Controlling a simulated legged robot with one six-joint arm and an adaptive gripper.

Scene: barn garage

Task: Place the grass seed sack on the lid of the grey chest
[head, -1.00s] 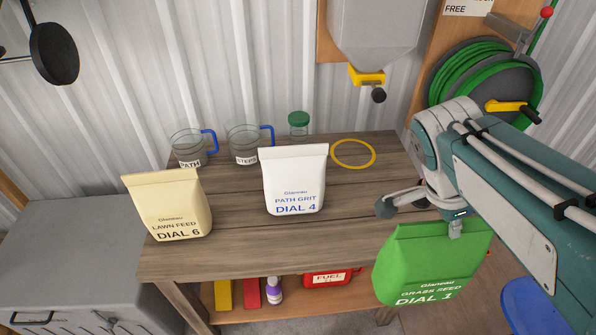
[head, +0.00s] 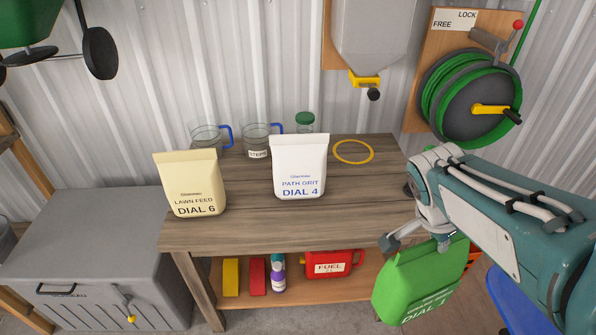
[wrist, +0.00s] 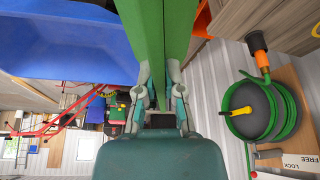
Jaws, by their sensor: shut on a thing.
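The green grass seed sack (head: 418,283) hangs from my gripper (head: 416,241) at the right front of the workbench in the head view, tilted, with "DIAL 1" low on its face. My gripper is shut on its top edge. In the wrist view the sack (wrist: 160,35) fills the top middle, between the fingers (wrist: 160,95). The grey chest (head: 95,250) stands on the floor at the far left, left of the bench. Its lid is shut and its top (head: 90,215) looks bare. My gripper is well to the right of the chest, with the bench between them.
The wooden workbench (head: 240,230) holds a lawn feed sack (head: 190,184), a path grit sack (head: 299,167), jugs (head: 257,140), a green-lidded jar and a yellow ring (head: 353,151). A red fuel can (head: 334,263) sits on its lower shelf. A hose reel (head: 470,98) hangs behind my arm.

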